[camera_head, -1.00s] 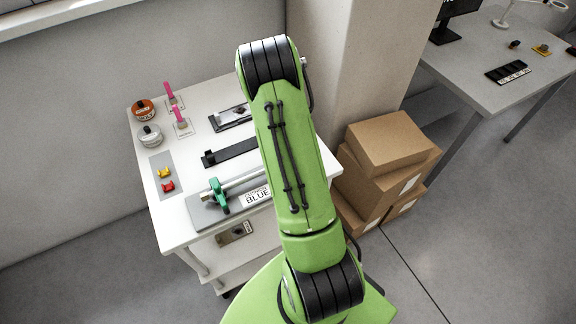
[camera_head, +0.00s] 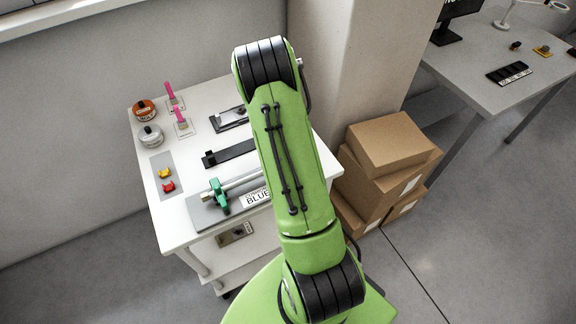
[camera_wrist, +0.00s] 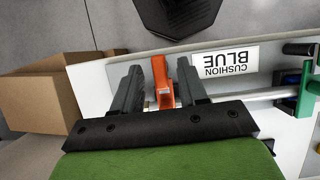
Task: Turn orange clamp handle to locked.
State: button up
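The orange clamp handle (camera_wrist: 162,78) stands between the two dark fingers of my gripper (camera_wrist: 159,72) in the wrist view. The fingers are apart, with a narrow gap beside the handle; I cannot tell whether either touches it. A silver rod (camera_wrist: 238,97) runs right from there to a green clamp (camera_wrist: 306,90). The green clamp also shows in the head view (camera_head: 218,194), on the grey plate (camera_head: 203,214) at the trolley's front. In the head view my arm hides the orange handle and my gripper.
The white trolley (camera_head: 182,225) also bears a "CUSHION BLUE" label (camera_head: 257,197), a black bar (camera_head: 229,153), red and yellow parts (camera_head: 167,187), pink-handled pieces (camera_head: 179,115) and two round pots (camera_head: 150,135). Cardboard boxes (camera_head: 387,145) stand close at its right. Open floor lies farther right.

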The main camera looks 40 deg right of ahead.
jog(key=p+v, duration=0.1)
jog(key=v, duration=1.4)
jog(key=shift+w+r+p, duration=0.2)
jog(key=shift+r+p, duration=0.1)
jog(key=s+a+r+n+t+h, duration=0.1)
jog(key=s+a+r+t, duration=0.35)
jog(key=a+r, duration=0.75)
jog(key=s+a+n+t, duration=0.2)
jog(key=s+a+t, duration=0.3)
jog(key=s+a, duration=0.4)
jog(key=s, duration=0.4)
jog(key=shift+s+a+r, duration=0.2)
jog(key=shift+s+a, duration=0.05)
